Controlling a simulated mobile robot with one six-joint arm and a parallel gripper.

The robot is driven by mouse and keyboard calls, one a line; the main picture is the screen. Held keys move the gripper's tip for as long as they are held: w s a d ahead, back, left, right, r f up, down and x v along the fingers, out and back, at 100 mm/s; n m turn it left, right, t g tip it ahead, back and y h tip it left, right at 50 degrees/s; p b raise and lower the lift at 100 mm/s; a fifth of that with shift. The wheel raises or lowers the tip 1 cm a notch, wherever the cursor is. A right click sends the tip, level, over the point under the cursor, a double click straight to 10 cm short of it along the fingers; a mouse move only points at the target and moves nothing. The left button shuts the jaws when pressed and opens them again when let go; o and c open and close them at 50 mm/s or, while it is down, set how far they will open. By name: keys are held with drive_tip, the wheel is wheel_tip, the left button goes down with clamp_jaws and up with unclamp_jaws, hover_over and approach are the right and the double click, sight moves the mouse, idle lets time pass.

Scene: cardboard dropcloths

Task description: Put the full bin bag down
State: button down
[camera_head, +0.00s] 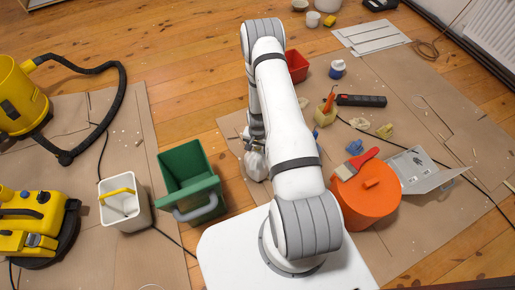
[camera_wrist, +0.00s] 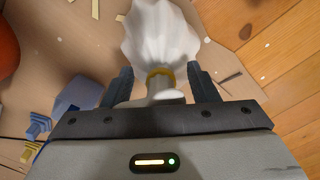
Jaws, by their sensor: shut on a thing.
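The full bin bag (camera_wrist: 160,35) is white, with a yellow tie at its neck, in the wrist view. My gripper (camera_wrist: 156,76) is shut on the bag's neck, one dark finger on each side. In the head view the bag (camera_head: 254,165) shows as a pale lump left of my white arm, partly hidden by it. My gripper (camera_head: 256,130) is just above it there, also partly hidden. The bag is over a brown cardboard dropcloth; I cannot tell whether it touches it.
A green bin (camera_head: 187,165) and a white bucket (camera_head: 124,200) stand left of the bag. An orange bucket (camera_head: 366,202) with a red brush stands right of my arm. Tools litter the right dropcloth (camera_head: 400,85). Bare wooden floor (camera_head: 190,75) lies at the upper left.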

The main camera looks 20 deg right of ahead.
drive_tip(key=c, duration=0.6)
unclamp_jaws()
drive_tip(key=shift+o, duration=0.2)
drive_tip(key=shift+r, duration=0.1)
wheel_tip(320, 180, up, 12)
drive_tip(key=p, duration=0.4)
drive_tip(key=shift+w, duration=0.1)
drive_tip(key=s+a+r+n, duration=0.1)
drive_tip(key=a+r+n, duration=0.15)
drive_tip(key=r, duration=1.05)
drive_tip(key=s+a+r+n, duration=0.1)
drive_tip(key=a+r, duration=0.2)
drive_tip(key=r, duration=1)
drive_tip(key=s+a+r+n, duration=0.2)
drive_tip(key=s+r, duration=0.6)
drive_tip(key=s, duration=0.1)
drive_tip(key=s+a+r+n+t, duration=0.1)
drive_tip(key=s+a+r+n, duration=0.1)
drive_tip(key=s+r, duration=0.6)
drive_tip(key=shift+s+a+n, duration=0.25)
drive_tip(key=shift+s+n, duration=0.1)
drive_tip(key=shift+s, duration=0.3)
